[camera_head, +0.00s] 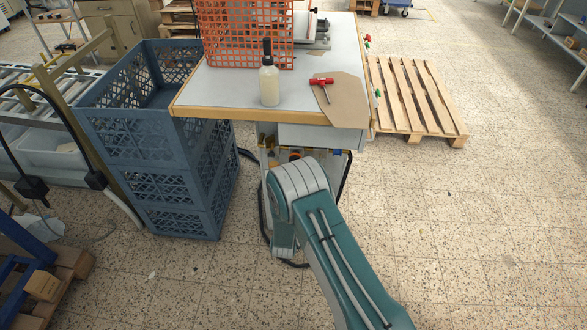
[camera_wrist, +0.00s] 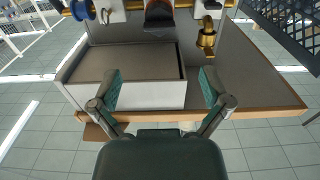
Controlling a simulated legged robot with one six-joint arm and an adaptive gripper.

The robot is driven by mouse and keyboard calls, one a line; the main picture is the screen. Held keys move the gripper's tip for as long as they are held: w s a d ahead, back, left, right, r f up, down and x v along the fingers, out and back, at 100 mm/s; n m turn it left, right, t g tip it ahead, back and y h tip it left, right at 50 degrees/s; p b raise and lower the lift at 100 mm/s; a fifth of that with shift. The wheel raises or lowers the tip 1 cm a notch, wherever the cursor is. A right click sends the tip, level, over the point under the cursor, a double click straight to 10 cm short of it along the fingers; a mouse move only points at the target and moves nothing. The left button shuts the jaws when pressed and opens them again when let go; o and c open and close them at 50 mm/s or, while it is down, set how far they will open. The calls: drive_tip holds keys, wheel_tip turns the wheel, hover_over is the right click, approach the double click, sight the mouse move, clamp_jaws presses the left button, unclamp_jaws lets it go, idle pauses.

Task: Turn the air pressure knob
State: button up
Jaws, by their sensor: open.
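My gripper (camera_wrist: 162,86) is open in the wrist view, its two green fingers wide apart with nothing between them. Beyond them is a white box-like part with a brown face (camera_wrist: 135,62) under the table. At the top edge of that view are a blue round part (camera_wrist: 82,9), a dark part (camera_wrist: 159,14) and a brass fitting (camera_wrist: 207,36). I cannot tell for sure which is the air pressure knob. In the head view, a small orange and dark part (camera_head: 296,155) shows under the table's front, just above my arm. My gripper is hidden there behind my arm.
The worktable (camera_head: 215,97) holds a bottle (camera_head: 269,82), a red-handled tool (camera_head: 321,83) and an orange basket (camera_head: 240,35). Stacked blue crates (camera_head: 185,190) stand close on its left. A wooden pallet (camera_head: 412,97) lies right of it. The floor at right is clear.

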drive_tip(key=w, duration=1)
drive_tip(key=shift+w+d, duration=0.2)
drive_tip(key=c, duration=1.2)
